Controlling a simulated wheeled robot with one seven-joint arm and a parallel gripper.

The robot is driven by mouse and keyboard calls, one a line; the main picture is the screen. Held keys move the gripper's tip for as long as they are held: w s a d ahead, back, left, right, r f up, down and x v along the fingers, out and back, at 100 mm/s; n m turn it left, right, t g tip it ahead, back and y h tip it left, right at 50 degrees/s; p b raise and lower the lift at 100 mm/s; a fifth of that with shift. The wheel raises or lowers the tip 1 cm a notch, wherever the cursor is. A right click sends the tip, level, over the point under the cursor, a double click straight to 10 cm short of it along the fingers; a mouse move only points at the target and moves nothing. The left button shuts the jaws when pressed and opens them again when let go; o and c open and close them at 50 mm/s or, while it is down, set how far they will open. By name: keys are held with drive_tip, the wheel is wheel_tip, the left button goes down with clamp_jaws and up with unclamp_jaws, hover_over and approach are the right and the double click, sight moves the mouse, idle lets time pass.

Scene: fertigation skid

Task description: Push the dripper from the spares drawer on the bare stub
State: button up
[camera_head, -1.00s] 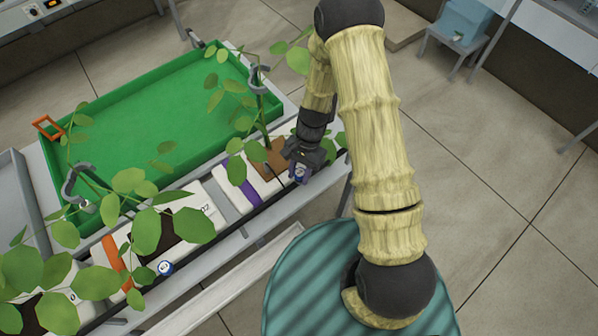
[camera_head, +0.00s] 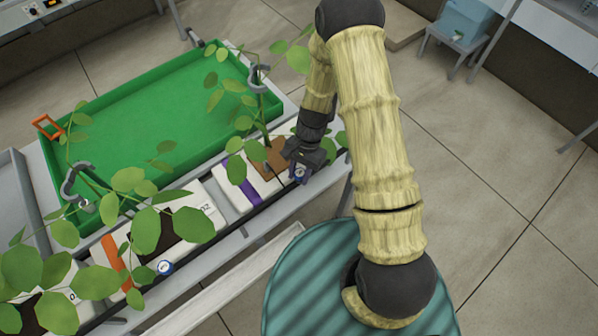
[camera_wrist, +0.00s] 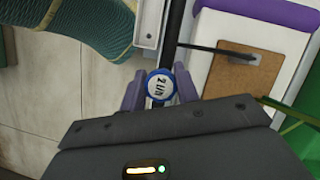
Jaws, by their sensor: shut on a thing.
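The dripper (camera_wrist: 160,85) is a round cap with a blue rim and a white face with dark lettering. My gripper (camera_wrist: 160,92) is shut on it, with one purple-grey finger on each side. In the head view, the dripper (camera_head: 299,174) shows in my gripper (camera_head: 302,170) at the right end of the planted row, over the black pipe. The black pipe (camera_wrist: 177,25) runs up from the dripper in the wrist view. The stub is hidden, and I cannot tell whether the dripper touches it.
Another blue-rimmed dripper (camera_head: 165,267) sits farther left along the row. White slabs (camera_head: 202,207) with leafy plants stand beside the pipe, before a green tray (camera_head: 150,120). A brown block (camera_wrist: 240,66) with a dark peg lies close right of my gripper in the wrist view.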

drive_tip(key=o, duration=0.8)
drive_tip(key=shift+r+p, duration=1.8)
drive_tip(key=shift+r, duration=0.45)
drive_tip(key=o, duration=0.5)
drive_tip(key=shift+o, duration=0.2)
wheel_tip(320, 180, up, 9)
drive_tip(key=p, duration=0.7)
